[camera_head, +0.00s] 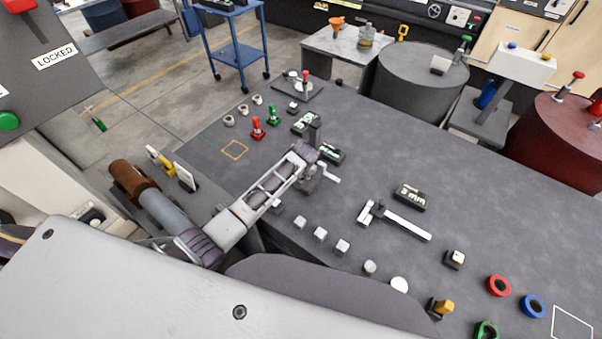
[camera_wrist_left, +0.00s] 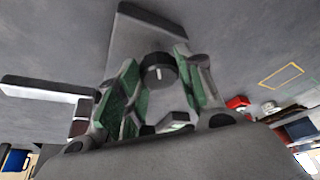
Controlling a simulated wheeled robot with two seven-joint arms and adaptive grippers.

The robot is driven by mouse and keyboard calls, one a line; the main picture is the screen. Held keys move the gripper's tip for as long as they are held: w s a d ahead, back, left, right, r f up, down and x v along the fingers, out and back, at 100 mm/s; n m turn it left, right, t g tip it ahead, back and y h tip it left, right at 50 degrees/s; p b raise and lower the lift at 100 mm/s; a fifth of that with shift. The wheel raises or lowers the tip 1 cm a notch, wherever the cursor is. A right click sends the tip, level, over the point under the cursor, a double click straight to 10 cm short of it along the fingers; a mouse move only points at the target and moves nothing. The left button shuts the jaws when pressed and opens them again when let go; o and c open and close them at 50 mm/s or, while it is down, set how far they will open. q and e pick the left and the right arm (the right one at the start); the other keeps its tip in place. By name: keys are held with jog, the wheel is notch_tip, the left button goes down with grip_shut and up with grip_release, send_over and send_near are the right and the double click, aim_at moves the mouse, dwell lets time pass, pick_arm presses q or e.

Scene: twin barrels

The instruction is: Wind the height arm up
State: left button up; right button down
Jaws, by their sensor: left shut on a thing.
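The height gauge has a dark upright post (camera_head: 316,131) on the grey table, with a pale height arm (camera_head: 328,174) sticking out low to the right. In the left wrist view the height arm (camera_wrist_left: 45,89) is a pale bar at left, beside the grey post (camera_wrist_left: 150,35). A round black knob (camera_wrist_left: 158,71) with a white mark faces me. My left gripper (camera_head: 311,176) is at the gauge; in the wrist view its green-padded fingers (camera_wrist_left: 158,82) are on either side of the knob, shut on it. The fingers partly hide the gauge's lower part. My right gripper is not in view.
Small dark signs (camera_head: 332,152) stand by the gauge. A caliper-like tool (camera_head: 395,220) and a "5 mm" sign (camera_head: 410,197) lie to the right. Several pale blocks (camera_head: 320,234) line the near edge. Red (camera_head: 257,128) and green (camera_head: 273,115) pegs stand behind. The table's middle right is clear.

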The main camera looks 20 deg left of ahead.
pick_arm(q)
jog(key=n+g+y, duration=0.1)
jog(key=n, duration=0.3)
jog(key=shift+d, duration=0.2)
jog(key=n+g+y, duration=0.1)
jog(key=n, duration=0.3)
jog(key=shift+w+n+b, duration=0.1)
jog(key=shift+n+b, duration=0.2)
jog(key=shift+y, duration=0.3)
jog(key=o, duration=1)
jog(key=shift+a+r, duration=0.1)
jog(key=shift+w+r, duration=0.15)
